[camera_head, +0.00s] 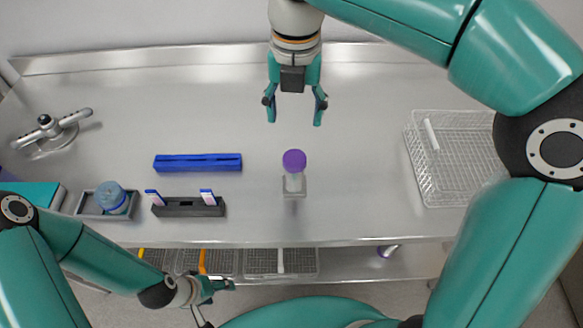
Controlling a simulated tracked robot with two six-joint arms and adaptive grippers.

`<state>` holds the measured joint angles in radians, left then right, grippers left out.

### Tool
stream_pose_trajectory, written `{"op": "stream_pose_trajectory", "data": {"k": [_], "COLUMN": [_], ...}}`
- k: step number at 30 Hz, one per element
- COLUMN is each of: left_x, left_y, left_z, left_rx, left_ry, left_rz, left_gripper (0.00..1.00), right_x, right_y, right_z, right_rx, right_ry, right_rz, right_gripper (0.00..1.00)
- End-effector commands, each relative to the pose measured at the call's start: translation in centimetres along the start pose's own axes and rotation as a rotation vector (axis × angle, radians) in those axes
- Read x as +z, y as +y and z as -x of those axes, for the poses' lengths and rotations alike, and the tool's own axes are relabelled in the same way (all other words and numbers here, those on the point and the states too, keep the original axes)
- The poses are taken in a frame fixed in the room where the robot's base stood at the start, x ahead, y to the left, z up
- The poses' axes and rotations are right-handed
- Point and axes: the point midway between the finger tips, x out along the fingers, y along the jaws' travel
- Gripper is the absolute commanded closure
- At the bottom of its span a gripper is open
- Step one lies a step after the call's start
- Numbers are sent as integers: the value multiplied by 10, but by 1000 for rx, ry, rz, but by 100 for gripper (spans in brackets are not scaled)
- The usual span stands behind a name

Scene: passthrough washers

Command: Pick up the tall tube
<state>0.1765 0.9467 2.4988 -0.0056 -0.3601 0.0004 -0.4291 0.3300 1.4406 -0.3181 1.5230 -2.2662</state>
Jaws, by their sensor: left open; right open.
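The tall tube (294,180) stands upright near the front middle of the steel table, with a purple cap (294,160) and a clear body. Its foot sits in or on a small clear square base; I cannot tell which. My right gripper (295,108) is open and empty, behind the tube and apart from it, with its fingers pointing toward the front of the table. My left gripper (218,290) is open at the lower left, in front of the table's edge and far from the tube.
A blue bar (197,163) and a dark rack (188,207) with two white-and-blue pieces lie left of the tube. A tray with a blue round object (112,198) is further left. A wire basket (420,165) stands right. Baskets (281,261) sit on the shelf below.

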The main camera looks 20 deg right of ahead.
Motion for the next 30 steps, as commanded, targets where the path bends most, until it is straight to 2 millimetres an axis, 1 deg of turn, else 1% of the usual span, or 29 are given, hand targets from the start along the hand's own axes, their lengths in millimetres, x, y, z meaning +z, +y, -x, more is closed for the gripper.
{"op": "stream_pose_trajectory", "data": {"k": [9, 12, 16, 23, 30], "left_x": [0, 0, 0, 0, 0], "left_y": [-3, -3, -3, -3, -2], "left_z": [-8, -9, -9, -8, -6], "left_rx": [0, 0, 0, 0, 0], "left_ry": [-1, 0, 0, 0, 0], "left_rz": [0, 0, 0, 0, 0], "left_gripper": [35, 35, 35, 35, 35], "right_x": [0, 0, 0, -2, -6], "right_y": [-3, -3, -3, -2, -2], "right_z": [-66, -85, -101, -113, -147], "right_rx": [-4, -3, -3, -2, -4], "right_ry": [5, 4, 3, 3, 4], "right_rz": [-6, -6, -7, -6, -6], "right_gripper": [34, 34, 34, 34, 34]}}
